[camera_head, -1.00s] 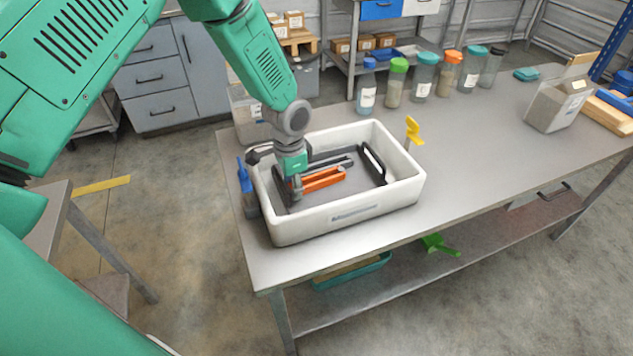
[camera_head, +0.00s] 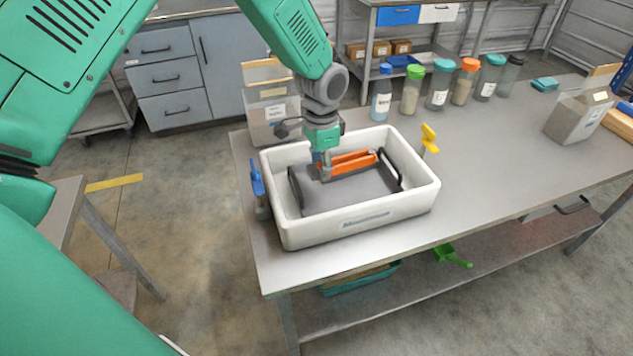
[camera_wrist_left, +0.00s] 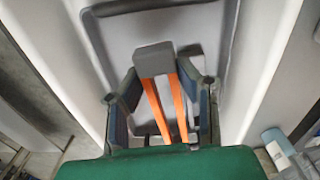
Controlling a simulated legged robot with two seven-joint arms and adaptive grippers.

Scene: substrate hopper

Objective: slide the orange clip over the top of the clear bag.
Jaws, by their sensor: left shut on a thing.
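My left gripper (camera_head: 324,170) is over the white bin (camera_head: 290,228), with its jaws around the near end of the orange clip (camera_head: 352,161). In the left wrist view the orange clip (camera_wrist_left: 154,95) runs as two orange strips to a grey end between my left gripper's fingers (camera_wrist_left: 160,92). In the head view the clip points right, over the bin's back part. A clear bag with a tan top and white label (camera_head: 268,112) stands upright behind the bin's left end. A similar bag (camera_head: 572,117) stands far right; I cannot tell which is the task's. My right gripper is out of view.
A grey tray with black handles (camera_head: 350,197) lies in the bin. A blue-handled tool (camera_head: 256,180) is at the bin's left, a yellow one (camera_head: 429,136) at its right. Several lidded jars (camera_head: 411,92) line the back.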

